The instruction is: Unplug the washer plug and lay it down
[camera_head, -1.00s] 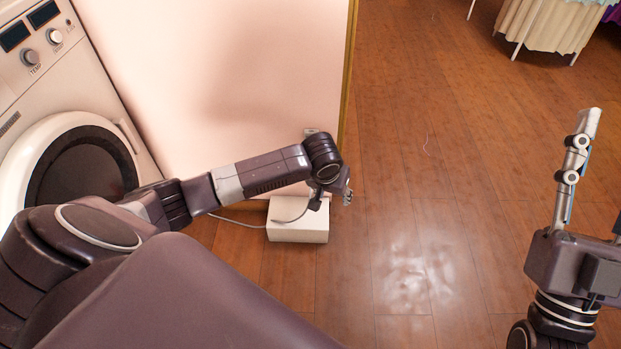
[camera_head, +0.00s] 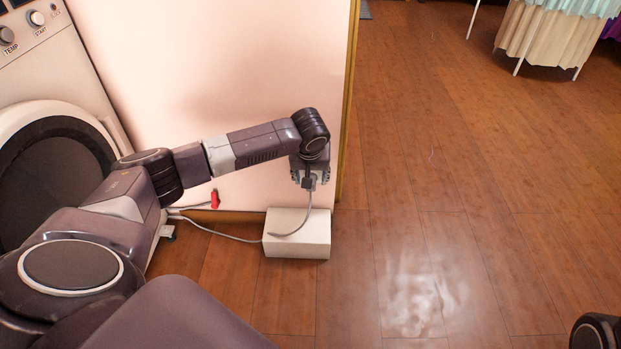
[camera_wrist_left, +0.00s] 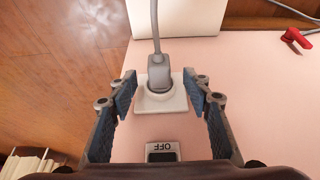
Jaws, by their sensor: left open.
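The washer plug (camera_wrist_left: 158,75) is grey and sits in a white wall socket (camera_wrist_left: 176,103) in the left wrist view. Its grey cable (camera_wrist_left: 154,25) runs away from it; in the head view the cable (camera_head: 306,212) hangs from my left gripper's area and passes the white box. My left gripper (camera_wrist_left: 160,80) is open, with one finger on each side of the plug and visible gaps to both. In the head view the left gripper (camera_head: 311,180) is by the pink wall, and the socket is hidden behind it. My right gripper is out of view.
A white box (camera_head: 298,236) stands on the floor below the socket. A red piece (camera_head: 214,199) is near the wall; it also shows in the left wrist view (camera_wrist_left: 295,38). A switch marked OFF (camera_wrist_left: 162,151) is near the socket.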

